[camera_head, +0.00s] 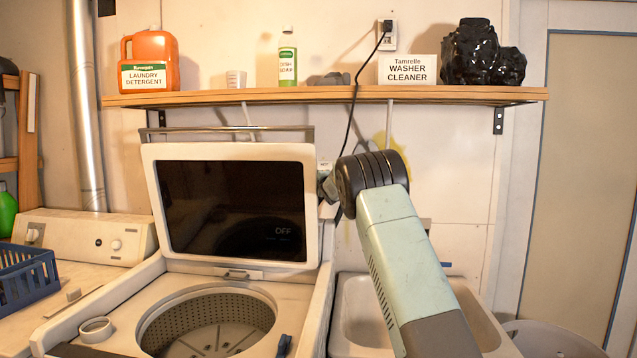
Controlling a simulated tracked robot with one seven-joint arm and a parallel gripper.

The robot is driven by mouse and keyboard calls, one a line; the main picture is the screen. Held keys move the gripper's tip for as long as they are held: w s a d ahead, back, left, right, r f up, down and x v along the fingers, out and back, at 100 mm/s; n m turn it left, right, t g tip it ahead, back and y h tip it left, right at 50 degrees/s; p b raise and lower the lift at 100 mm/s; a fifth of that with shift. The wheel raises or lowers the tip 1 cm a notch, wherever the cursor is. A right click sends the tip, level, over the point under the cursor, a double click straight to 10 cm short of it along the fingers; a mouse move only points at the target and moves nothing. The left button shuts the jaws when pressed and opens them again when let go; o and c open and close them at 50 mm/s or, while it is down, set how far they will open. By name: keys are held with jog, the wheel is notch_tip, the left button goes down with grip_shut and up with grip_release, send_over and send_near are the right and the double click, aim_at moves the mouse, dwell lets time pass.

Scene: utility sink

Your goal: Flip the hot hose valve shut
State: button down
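My pale green arm rises from the bottom right, and its dark elbow sits in front of the wall above the sink (350,312). Small grey and dark parts (329,187) show just left of that elbow, beside the right edge of the raised washer lid. They may be my wrist and gripper, but I cannot make out any fingers or whether they are open. I cannot pick out the hot hose valve; the wall there is partly covered by my arm and the lid. A small blue handle (445,264) shows right of my arm, above the sink.
The open washer lid (233,205) stands up left of my arm, over the washer drum (207,325). A wooden shelf (300,95) with bottles and boxes crosses above. A black cord (356,95) hangs from the outlet. Bare wall lies right of my arm.

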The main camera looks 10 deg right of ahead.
jog(key=shift+a+f, duration=0.1)
jog(key=shift+f, duration=0.2)
jog(key=c, duration=1.3)
grip_release()
jog(key=shift+c, duration=0.2)
jog(key=shift+o, duration=0.7)
jog(key=shift+r, duration=0.15)
jog(key=s+d, duration=0.1)
jog(key=s, duration=1.2)
jog(key=shift+s, duration=0.3)
